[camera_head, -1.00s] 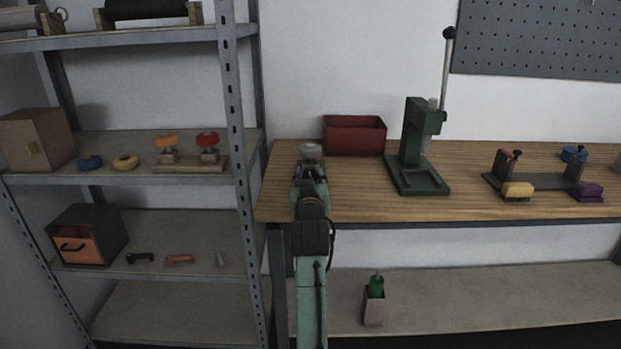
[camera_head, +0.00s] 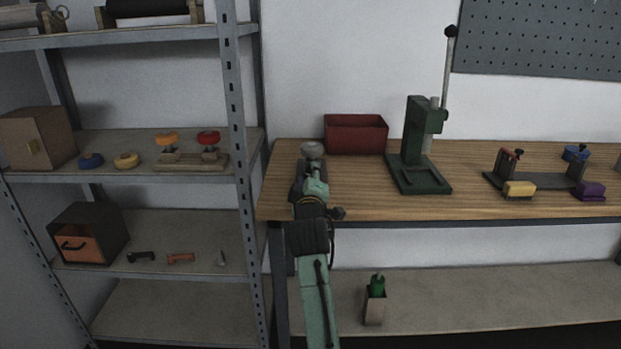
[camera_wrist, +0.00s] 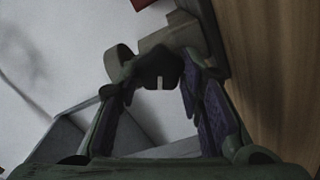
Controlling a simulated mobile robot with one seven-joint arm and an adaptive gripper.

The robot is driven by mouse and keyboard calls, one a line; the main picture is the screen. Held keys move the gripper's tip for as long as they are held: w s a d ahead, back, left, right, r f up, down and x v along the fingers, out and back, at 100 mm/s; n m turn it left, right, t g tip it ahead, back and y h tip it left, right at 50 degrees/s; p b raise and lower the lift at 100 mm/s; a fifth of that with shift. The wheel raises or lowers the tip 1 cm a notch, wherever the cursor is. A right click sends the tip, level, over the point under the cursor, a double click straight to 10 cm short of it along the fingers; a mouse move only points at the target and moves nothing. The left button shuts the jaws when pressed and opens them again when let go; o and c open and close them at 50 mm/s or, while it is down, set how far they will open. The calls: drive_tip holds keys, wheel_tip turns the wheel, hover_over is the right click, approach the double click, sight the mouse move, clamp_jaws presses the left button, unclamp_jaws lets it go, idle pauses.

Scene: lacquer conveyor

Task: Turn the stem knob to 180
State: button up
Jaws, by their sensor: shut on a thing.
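The stem knob (camera_wrist: 158,72) shows in the wrist view as a dark rounded piece with a small pale mark on its face. It sits between the two fingers of my gripper (camera_wrist: 158,92), which are shut on it. A grey-brown fixture body (camera_wrist: 178,38) extends just beyond the knob. In the head view my gripper (camera_head: 313,182) is at the left end of the bench, in front of a grey round-topped part (camera_head: 312,150). My arm hides most of the fixture there, and the knob cannot be made out. The knob's angle cannot be read.
The wooden bench (camera_head: 350,196) also holds a red bin (camera_head: 355,135) behind, a green lever press (camera_head: 412,155) to the right, and a grey fixture with a yellow block (camera_head: 519,190). A metal shelf post (camera_head: 236,110) stands close to the left.

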drive_tip(key=n+b, duration=0.1)
drive_tip(key=n, duration=0.5)
drive_tip(key=shift+f, duration=0.15)
drive_tip(key=n+b, duration=0.1)
drive_tip(key=n, duration=0.4)
drive_tip(key=shift+n, duration=0.4)
drive_tip(key=n+b, duration=0.1)
drive_tip(key=n, duration=0.4)
drive_tip(key=shift+d+f+n+b, duration=0.15)
drive_tip(key=shift+n+b, duration=0.15)
drive_tip(key=shift+b, duration=0.1)
drive_tip(key=n+b, duration=0.1)
drive_tip(key=n, duration=0.4)
drive_tip(key=shift+n, duration=0.4)
drive_tip(key=o, duration=1.1)
drive_tip(key=shift+o, duration=0.2)
drive_tip(key=shift+s, duration=0.1)
